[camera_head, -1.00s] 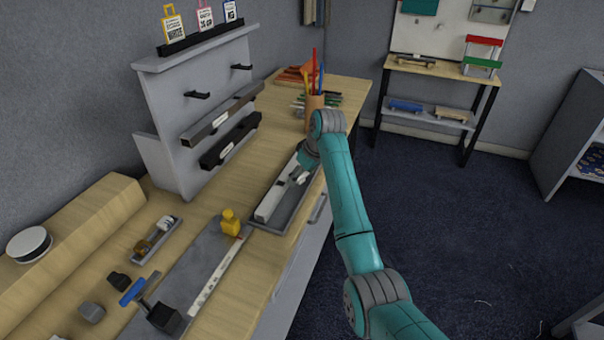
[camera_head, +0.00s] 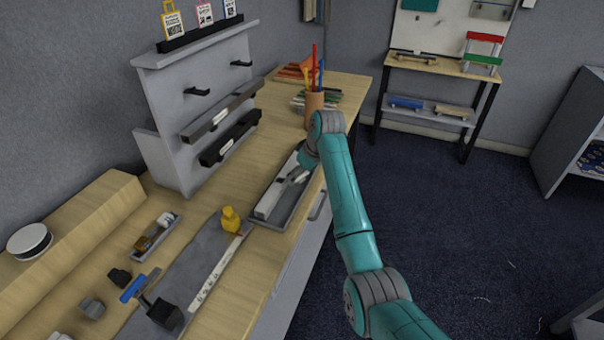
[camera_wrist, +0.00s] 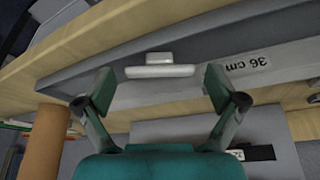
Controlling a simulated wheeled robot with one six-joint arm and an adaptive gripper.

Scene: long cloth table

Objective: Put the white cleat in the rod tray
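The white cleat (camera_wrist: 160,70) shows in the wrist view as a short bar with a smaller block on it. It lies between my fingertips, over the grey of the rod tray, with a narrow gap at each side. My gripper (camera_wrist: 160,84) is open around it. In the head view my gripper (camera_head: 297,175) is low over the rod tray (camera_head: 285,218), and the cleat cannot be made out there.
A grey rack (camera_head: 180,130) with dark bars stands behind the tray. A pen cup (camera_head: 314,103) stands beyond my gripper. A yellow bottle (camera_head: 231,221), a white ruler (camera_head: 214,273) and a small parts tray (camera_head: 157,237) are nearer. The table's front edge is close to the tray.

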